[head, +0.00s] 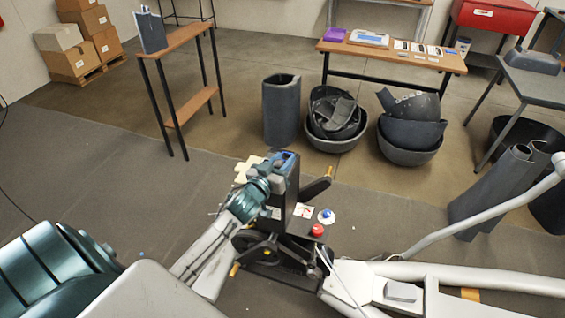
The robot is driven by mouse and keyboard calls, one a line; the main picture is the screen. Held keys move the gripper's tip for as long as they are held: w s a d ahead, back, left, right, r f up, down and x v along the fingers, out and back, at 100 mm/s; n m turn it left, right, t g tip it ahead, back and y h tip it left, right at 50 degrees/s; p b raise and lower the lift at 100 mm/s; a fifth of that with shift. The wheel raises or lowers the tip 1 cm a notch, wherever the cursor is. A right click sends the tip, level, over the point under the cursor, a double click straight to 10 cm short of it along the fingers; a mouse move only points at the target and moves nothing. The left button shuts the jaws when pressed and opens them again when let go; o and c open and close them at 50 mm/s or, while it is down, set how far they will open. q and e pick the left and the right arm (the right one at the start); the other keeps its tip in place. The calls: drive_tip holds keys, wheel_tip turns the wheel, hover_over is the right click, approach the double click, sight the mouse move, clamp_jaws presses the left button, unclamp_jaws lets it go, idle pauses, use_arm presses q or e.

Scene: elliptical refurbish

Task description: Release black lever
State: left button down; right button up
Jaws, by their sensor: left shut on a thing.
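My left gripper (268,168) reaches in from the lower left to the top of the upright black housing (283,188) of the elliptical machine. It is shut on what appears to be the black lever there; the fingers and wrist hide most of that lever, and its exact shape cannot be told. A dark crank arm with an orange-brown grip (328,172) sticks out to the right of the housing. A red knob (317,230) and a blue knob (326,215) sit on the machine's base plate. My right gripper is not in view.
The machine's white frame tubes (470,279) run to the right. Grey bins (409,139) and a grey cylinder (281,110) stand behind. A narrow wooden table (186,37) is at the back left, a workbench (450,62) at the back right. The left floor is clear.

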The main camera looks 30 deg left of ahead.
use_arm(q)
drive_tip(key=shift+r, duration=0.3)
drive_tip(key=c, duration=1.2)
unclamp_jaws()
drive_tip(key=shift+o, duration=0.8)
drive_tip(key=shift+f, duration=0.1)
drive_tip(key=shift+s+f, duration=0.1)
drive_tip(key=shift+s, duration=0.1)
drive_tip(key=s+b, duration=0.5)
drive_tip(key=s, duration=0.5)
drive_tip(key=shift+s+d, duration=0.2)
drive_tip(key=shift+d, duration=0.05)
